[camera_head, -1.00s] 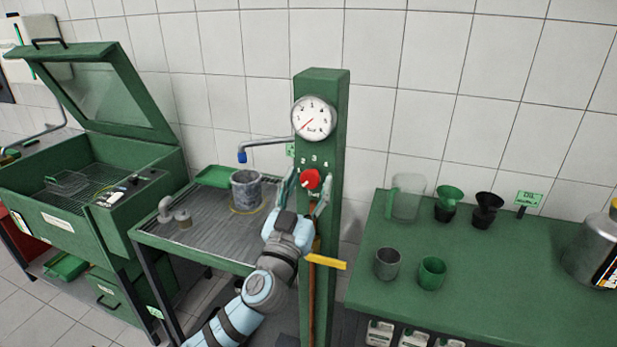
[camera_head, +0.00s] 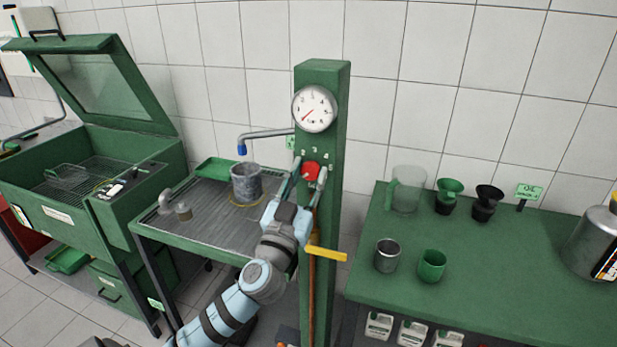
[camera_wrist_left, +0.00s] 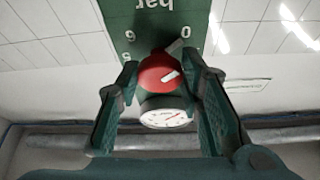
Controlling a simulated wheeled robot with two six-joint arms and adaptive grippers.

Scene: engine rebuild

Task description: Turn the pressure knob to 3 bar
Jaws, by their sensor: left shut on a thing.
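The red pressure knob (camera_head: 311,171) sits on the front of the green post (camera_head: 326,215), below a round white gauge (camera_head: 314,109). The gauge's red needle points to the lower left. My left gripper (camera_head: 310,174) is shut on the knob, one finger on each side. In the left wrist view the knob (camera_wrist_left: 157,73) lies between the fingers and shows a white pointer mark. The marks "0", "5", "6" and "bar" show on the post around it; the gauge (camera_wrist_left: 165,113) is beyond. The fingers cover part of the knob's scale. My right gripper is not in view.
A yellow lever (camera_head: 327,254) sticks out of the post below my gripper. A ribbed draining table (camera_head: 210,225) with a grey pot (camera_head: 246,183) stands to the left. A green bench (camera_head: 480,265) with cups and funnels stands to the right.

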